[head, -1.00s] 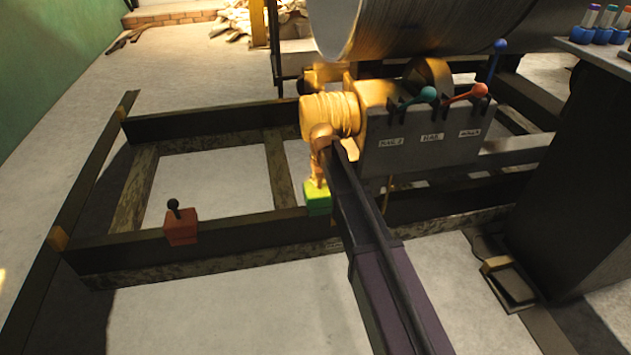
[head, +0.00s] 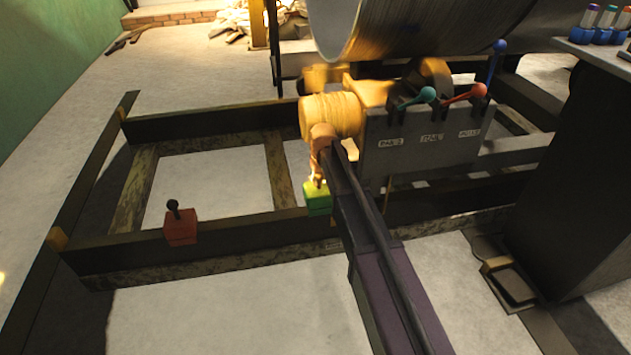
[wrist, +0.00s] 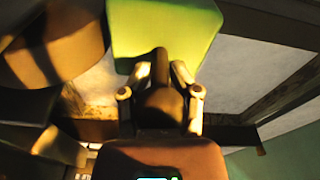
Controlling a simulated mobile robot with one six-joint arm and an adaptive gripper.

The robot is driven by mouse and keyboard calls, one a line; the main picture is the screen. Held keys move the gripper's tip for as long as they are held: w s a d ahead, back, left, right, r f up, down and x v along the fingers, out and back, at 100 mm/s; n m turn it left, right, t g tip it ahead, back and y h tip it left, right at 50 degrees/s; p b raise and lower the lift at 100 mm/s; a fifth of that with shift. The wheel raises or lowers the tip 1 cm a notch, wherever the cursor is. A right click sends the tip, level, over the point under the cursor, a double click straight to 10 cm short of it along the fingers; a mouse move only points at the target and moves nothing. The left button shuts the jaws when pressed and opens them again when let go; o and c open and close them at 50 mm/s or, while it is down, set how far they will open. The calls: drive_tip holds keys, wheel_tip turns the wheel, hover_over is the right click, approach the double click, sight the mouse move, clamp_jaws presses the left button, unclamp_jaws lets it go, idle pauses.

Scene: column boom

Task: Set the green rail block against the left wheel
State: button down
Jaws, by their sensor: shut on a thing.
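The green rail block (head: 318,198) is at the front rail of the frame, just left of my boom. In the wrist view the green block (wrist: 165,28) fills the top middle. My gripper (wrist: 160,85) is shut on the block's dark upright knob. In the head view my gripper (head: 318,178) is directly above the block. I cannot tell whether the block rests on the rail or hangs just over it. The left wheel cannot be made out for certain. A rounded brown part (wrist: 60,45) lies close left of the block in the wrist view; contact is unclear.
A red block with a black knob (head: 181,228) stands on the front rail (head: 250,231) to the left. A grey lever panel (head: 420,140) is right of my gripper, with a large metal drum (head: 410,25) above. The rail between the two blocks is clear.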

sight(320, 187)
drive_tip(key=shift+f+b, duration=1.9)
drive_tip(key=shift+f, duration=0.05)
idle(1.0)
drive_tip(key=shift+c, duration=1.1)
unclamp_jaws()
drive_tip(key=shift+w+r, duration=0.1)
drive_tip(key=shift+w, duration=0.1)
drive_tip(key=shift+r, duration=0.2)
wheel_tip(320, 187, up, 9)
drive_tip(key=p, duration=0.9)
drive_tip(key=shift+f, duration=0.1)
